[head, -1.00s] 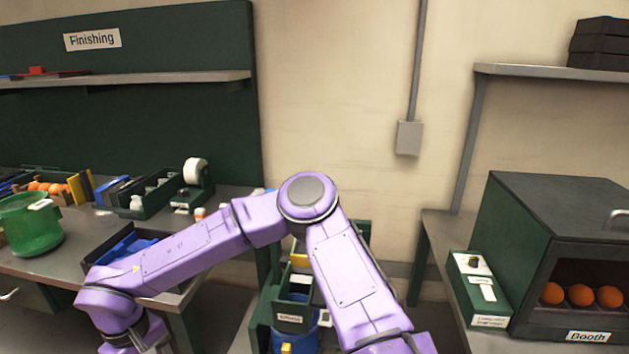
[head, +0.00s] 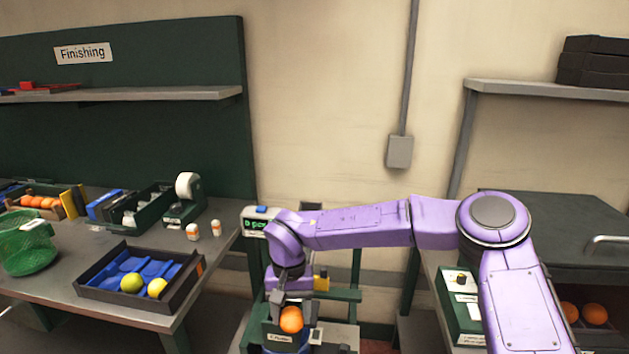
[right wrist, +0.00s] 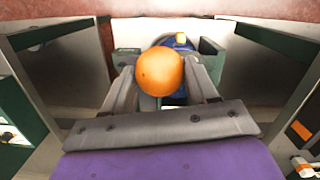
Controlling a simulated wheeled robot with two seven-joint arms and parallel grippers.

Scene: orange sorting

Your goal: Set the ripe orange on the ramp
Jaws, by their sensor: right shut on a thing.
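My right gripper (head: 289,309) is shut on an orange fruit (head: 291,319), held just above a dark green stand (head: 340,335) between the two benches. In the right wrist view the orange (right wrist: 160,71) sits between both fingertips (right wrist: 162,85), its colour even and bright. My left gripper is not in view.
On the left bench a black tray (head: 180,306) holds a blue insert and two yellow-green fruits. A green basket (head: 30,262) and small bottles stand near it. A device with a green readout (head: 256,222) stands behind my wrist. The dark booth (head: 570,230) is at right.

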